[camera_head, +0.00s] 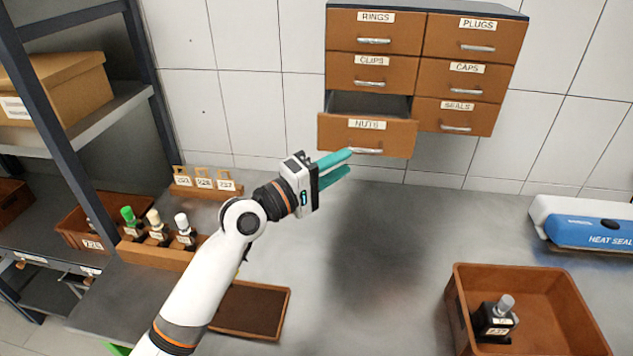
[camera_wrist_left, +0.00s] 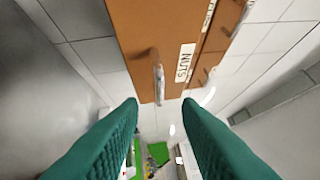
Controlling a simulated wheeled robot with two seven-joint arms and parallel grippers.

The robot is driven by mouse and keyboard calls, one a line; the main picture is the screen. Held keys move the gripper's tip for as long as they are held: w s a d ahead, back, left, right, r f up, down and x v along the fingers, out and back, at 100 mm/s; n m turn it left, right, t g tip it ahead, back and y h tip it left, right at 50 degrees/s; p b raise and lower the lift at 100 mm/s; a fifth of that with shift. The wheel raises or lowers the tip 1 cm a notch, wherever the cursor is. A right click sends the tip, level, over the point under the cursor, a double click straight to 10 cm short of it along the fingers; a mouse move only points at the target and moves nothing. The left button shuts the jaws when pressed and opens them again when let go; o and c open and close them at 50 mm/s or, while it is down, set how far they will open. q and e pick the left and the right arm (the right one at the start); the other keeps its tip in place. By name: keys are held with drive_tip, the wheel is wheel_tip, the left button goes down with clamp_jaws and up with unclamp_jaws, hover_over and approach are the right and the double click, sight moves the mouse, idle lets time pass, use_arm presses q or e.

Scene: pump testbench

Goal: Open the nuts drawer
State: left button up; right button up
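The nuts drawer (camera_head: 350,137) is the bottom left drawer of the wall cabinet and stands pulled out, with its dark inside showing behind the front. Its metal handle (camera_head: 366,151) is on the lower part of the front. My left gripper (camera_head: 347,163) is just below and left of the handle, with its green fingers apart and nothing between them. In the left wrist view the nuts label (camera_wrist_left: 185,62) and the handle (camera_wrist_left: 159,84) show ahead of the open fingers (camera_wrist_left: 160,110), apart from them. My right gripper is not in view.
The other cabinet drawers, such as clips (camera_head: 371,73) and seals (camera_head: 455,116), are closed. A brown bin (camera_head: 462,325) with a bottle stands at the lower right, beside a blue heat sealer (camera_head: 592,231). Bottles stand in a rack (camera_head: 155,253) at left.

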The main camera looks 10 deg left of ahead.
use_arm(q)
drive_tip(key=b+v, duration=0.1)
drive_tip(key=v, duration=0.4)
drive_tip(key=shift+s+a, duration=0.25)
drive_tip(key=shift+a, duration=0.05)
